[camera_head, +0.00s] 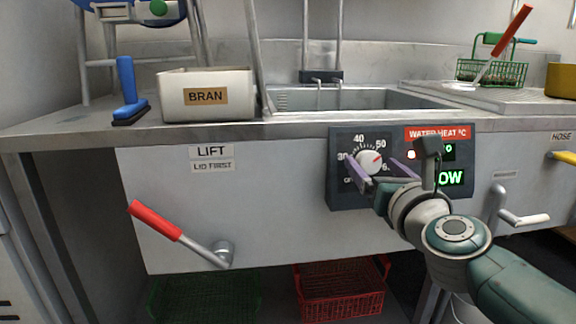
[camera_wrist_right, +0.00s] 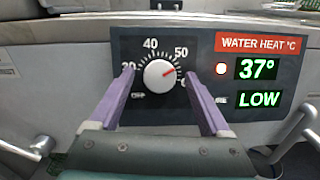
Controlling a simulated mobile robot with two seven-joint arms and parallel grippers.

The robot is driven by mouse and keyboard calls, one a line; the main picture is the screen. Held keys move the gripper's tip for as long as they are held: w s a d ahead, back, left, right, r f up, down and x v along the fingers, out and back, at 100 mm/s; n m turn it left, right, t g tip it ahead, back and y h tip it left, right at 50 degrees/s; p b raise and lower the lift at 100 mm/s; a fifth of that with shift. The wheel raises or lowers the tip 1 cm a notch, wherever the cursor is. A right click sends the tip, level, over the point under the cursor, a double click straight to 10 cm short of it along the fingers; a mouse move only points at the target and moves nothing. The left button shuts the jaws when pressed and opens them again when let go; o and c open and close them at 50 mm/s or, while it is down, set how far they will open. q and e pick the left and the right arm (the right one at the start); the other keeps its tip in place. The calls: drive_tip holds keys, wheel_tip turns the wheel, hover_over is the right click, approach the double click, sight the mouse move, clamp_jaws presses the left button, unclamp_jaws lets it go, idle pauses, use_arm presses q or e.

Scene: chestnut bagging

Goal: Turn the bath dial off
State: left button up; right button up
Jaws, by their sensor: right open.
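The bath dial (camera_head: 371,163) is a round white knob with a red pointer, on a dark panel (camera_head: 340,198) at the front of the steel unit. Its scale shows 30, 40, 50 and an OFF mark at lower left. In the right wrist view the dial (camera_wrist_right: 160,74) has its red pointer toward the upper right, a little past 50. The display (camera_wrist_right: 258,84) beside it reads 37° and LOW. My right gripper (camera_head: 376,170) is open, its purple fingers on either side of the knob; contact cannot be told. It also shows in the right wrist view (camera_wrist_right: 160,88). My left gripper is out of view.
A red-handled lever (camera_head: 156,221) sticks out at lower left under the LIFT label. A BRAN box (camera_head: 205,112) and a blue brush (camera_head: 127,88) stand on the counter left of the sink (camera_head: 352,99). Red (camera_head: 340,290) and green crates sit below.

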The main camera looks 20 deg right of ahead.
clamp_jaws()
idle(0.7)
